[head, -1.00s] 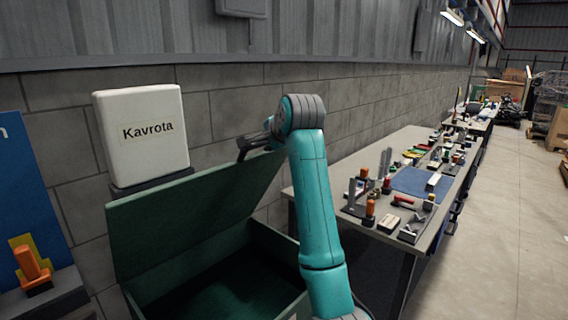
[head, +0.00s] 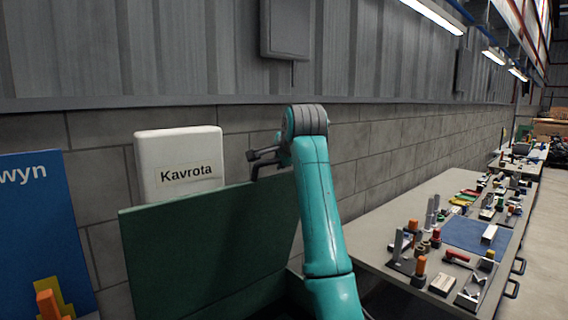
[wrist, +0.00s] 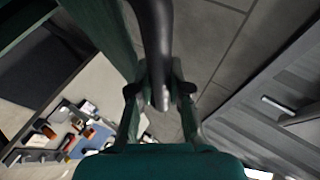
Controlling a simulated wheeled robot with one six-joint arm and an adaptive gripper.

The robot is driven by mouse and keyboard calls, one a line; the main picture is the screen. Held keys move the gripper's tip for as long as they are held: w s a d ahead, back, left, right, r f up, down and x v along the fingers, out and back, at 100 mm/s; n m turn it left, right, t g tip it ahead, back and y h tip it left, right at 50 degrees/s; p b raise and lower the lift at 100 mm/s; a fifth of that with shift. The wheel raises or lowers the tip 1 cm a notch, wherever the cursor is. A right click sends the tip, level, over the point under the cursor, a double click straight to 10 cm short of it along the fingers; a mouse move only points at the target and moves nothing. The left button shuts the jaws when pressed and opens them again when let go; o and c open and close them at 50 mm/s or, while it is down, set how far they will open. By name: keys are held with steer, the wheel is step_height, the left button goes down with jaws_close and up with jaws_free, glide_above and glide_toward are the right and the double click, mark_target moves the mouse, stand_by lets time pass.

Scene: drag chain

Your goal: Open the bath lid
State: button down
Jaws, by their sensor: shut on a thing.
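The green bath lid (head: 212,240) stands raised and close to upright in the head view, hinged over a green bath (head: 296,285) that shows only as a sliver beside my arm. My gripper (head: 256,168) is at the lid's upper right edge. In the wrist view my gripper (wrist: 160,88) is shut on a dark curved bar (wrist: 154,35), which looks like the lid's handle. The lid's green panel (wrist: 108,28) shows to the left of that bar. My teal arm hides part of the lid's right side and the bath.
A white box marked Kavrota (head: 180,160) stands behind the lid, near the block wall (head: 380,145). A blue panel (head: 40,220) is at the left. A workbench (head: 390,228) with several tools and parts stands at the right.

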steer(key=shift+d+r, duration=0.1)
steer(key=shift+r, duration=0.05)
steer(key=c, duration=1.1)
jaws_free()
steer(key=v, duration=1.2)
